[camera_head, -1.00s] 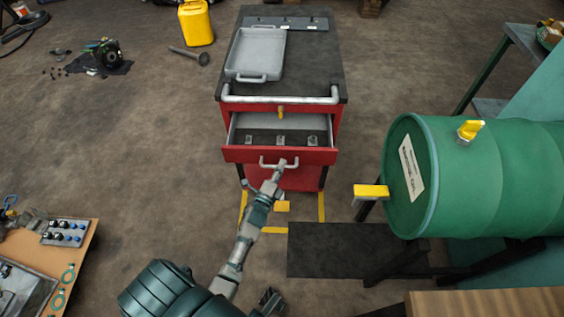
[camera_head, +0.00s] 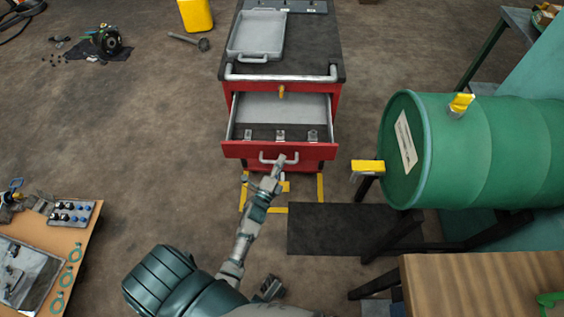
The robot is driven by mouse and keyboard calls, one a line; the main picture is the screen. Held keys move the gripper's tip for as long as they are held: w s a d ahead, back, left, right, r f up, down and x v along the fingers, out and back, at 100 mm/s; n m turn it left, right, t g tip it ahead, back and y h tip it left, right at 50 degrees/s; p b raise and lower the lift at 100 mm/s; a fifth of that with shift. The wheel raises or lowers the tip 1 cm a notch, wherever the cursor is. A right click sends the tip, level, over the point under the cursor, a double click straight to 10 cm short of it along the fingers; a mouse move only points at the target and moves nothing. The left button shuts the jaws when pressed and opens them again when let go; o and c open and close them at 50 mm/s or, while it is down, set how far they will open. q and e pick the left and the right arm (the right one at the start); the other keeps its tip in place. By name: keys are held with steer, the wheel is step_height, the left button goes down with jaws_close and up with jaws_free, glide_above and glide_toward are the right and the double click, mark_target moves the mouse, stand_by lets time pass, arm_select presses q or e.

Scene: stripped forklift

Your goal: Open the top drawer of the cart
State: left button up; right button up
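The red cart (camera_head: 229,98) with a black top stands at the top centre. Its top drawer (camera_head: 240,150) is pulled out well towards me, and its grey inside shows with several small metal parts near the front. A pale handle (camera_head: 266,160) sits on the red drawer front. My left gripper (camera_head: 279,164) is at the right part of this handle. Its fingers are small and overlap the handle, so I cannot tell whether they are closed on it. My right gripper (camera_head: 271,287) seems to show in part at the bottom, dark and low; its fingers are unclear.
A grey tray (camera_head: 257,34) lies on the cart top. A green drum (camera_head: 470,150) lies on a stand to the right. A wooden table (camera_head: 480,285) is at the lower right, a workbench (camera_head: 80,240) at the lower left. The floor left of the cart is mostly clear.

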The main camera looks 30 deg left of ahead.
arm_select(q)
steer(key=o, duration=0.4)
steer(key=shift+s+a+f, duration=0.15)
steer(key=shift+a, duration=0.25)
steer(key=shift+o, duration=0.3)
steer(key=shift+a, duration=0.1)
arm_select(e)
steer(key=shift+s+a+r, duration=0.1)
steer(key=shift+a, duration=0.4)
arm_select(q)
steer(key=v, duration=1.2)
arm_select(e)
steer(key=shift+d, duration=0.2)
